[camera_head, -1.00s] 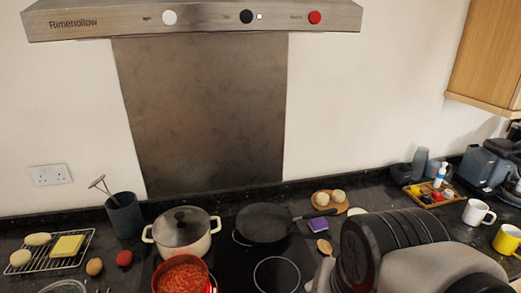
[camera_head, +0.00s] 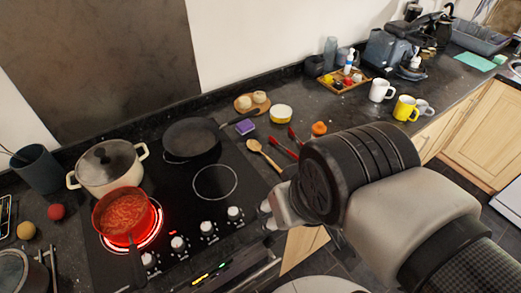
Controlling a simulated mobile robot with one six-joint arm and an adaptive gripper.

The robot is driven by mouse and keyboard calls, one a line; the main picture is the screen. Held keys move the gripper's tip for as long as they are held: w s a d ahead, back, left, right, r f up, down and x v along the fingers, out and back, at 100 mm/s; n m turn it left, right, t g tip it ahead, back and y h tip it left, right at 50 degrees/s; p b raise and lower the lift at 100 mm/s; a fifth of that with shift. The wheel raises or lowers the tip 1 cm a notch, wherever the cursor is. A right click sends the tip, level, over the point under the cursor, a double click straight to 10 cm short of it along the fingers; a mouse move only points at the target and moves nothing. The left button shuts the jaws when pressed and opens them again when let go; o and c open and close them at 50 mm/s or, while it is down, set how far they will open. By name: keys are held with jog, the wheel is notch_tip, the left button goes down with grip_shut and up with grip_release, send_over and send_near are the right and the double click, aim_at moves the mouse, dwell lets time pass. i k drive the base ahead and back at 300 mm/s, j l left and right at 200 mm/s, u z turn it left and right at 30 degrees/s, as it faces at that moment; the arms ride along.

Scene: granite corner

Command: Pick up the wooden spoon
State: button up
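The wooden spoon (camera_head: 263,152) lies on the dark granite counter just right of the hob. Its rounded bowl points to the back left and its handle runs toward the front right. My arm reaches in from the right, and my gripper (camera_head: 267,215) shows only in part at the counter's front edge, in front of the spoon and apart from it. The wrist hides most of the gripper, so I cannot tell whether it is open or shut.
A red utensil (camera_head: 283,148) lies close right of the spoon. A dark pan (camera_head: 192,139), a lidded cream pot (camera_head: 107,167) and a red pot of sauce (camera_head: 124,213) on a glowing ring stand on the hob. A purple sponge (camera_head: 245,127) and yellow-sided tub (camera_head: 281,113) lie behind.

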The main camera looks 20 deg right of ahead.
aim_at(253, 145)
jog(key=u, duration=1.25)
jog(key=z, duration=1.6)
jog(key=i+l+u, duration=0.2)
jog(key=u, duration=0.15)
jog(key=i+l+u, duration=0.2)
jog(key=l+u, duration=0.2)
